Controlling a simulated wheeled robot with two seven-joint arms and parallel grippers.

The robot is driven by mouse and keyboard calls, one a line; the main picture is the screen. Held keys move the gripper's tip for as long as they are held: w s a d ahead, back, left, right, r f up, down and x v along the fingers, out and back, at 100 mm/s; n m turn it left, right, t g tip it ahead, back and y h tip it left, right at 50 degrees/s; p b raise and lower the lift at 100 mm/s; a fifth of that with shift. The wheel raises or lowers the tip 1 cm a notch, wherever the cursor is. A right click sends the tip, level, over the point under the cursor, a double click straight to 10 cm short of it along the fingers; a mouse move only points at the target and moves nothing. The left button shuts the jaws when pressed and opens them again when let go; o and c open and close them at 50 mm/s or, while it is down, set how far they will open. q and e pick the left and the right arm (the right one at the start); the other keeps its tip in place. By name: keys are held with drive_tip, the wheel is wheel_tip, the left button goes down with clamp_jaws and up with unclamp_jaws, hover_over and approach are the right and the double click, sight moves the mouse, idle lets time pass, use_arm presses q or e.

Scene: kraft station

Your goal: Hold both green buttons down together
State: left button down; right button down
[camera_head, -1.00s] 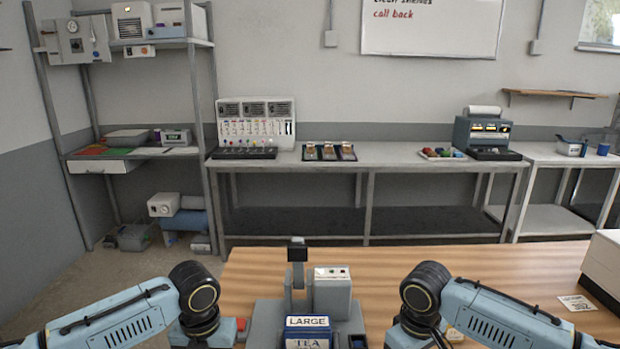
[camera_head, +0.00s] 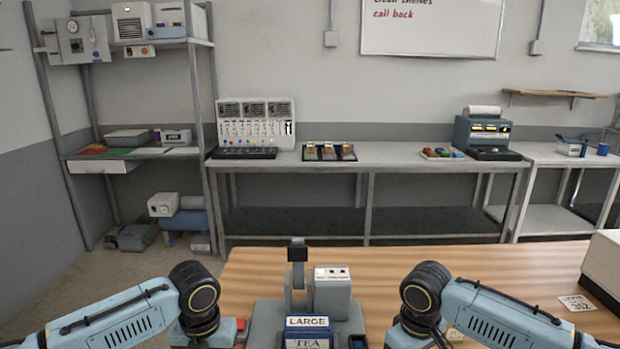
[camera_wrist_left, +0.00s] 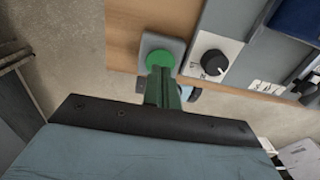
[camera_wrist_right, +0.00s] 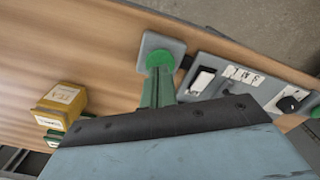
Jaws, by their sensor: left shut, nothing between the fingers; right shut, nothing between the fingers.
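In the left wrist view one round green button (camera_wrist_left: 160,59) sits on a grey square base near the table edge. My left gripper (camera_wrist_left: 161,73) is shut and empty, its green fingertips overlapping the button's near edge. In the right wrist view the other green button (camera_wrist_right: 159,59) sits on a like grey base. My right gripper (camera_wrist_right: 159,72) is shut and empty, its tips overlapping that button's near edge. I cannot tell whether either tip touches or presses its button. In the head view both buttons and both gripper tips are out of sight.
The left wrist view shows a black knob (camera_wrist_left: 215,62) close to the left button. A yellow box (camera_wrist_right: 62,104) lies left of my right gripper. Bare wooden table (camera_head: 450,262) lies behind.

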use_arm(q)
drive_tip(key=shift+f, duration=0.7)
use_arm(e)
drive_tip(key=shift+f, duration=0.75)
use_arm(q)
drive_tip(key=shift+f, duration=0.3)
use_arm(e)
drive_tip(key=shift+f, duration=0.3)
use_arm(q)
drive_tip(key=shift+s, duration=0.1)
use_arm(e)
drive_tip(key=shift+s+f, duration=0.15)
idle(2.0)
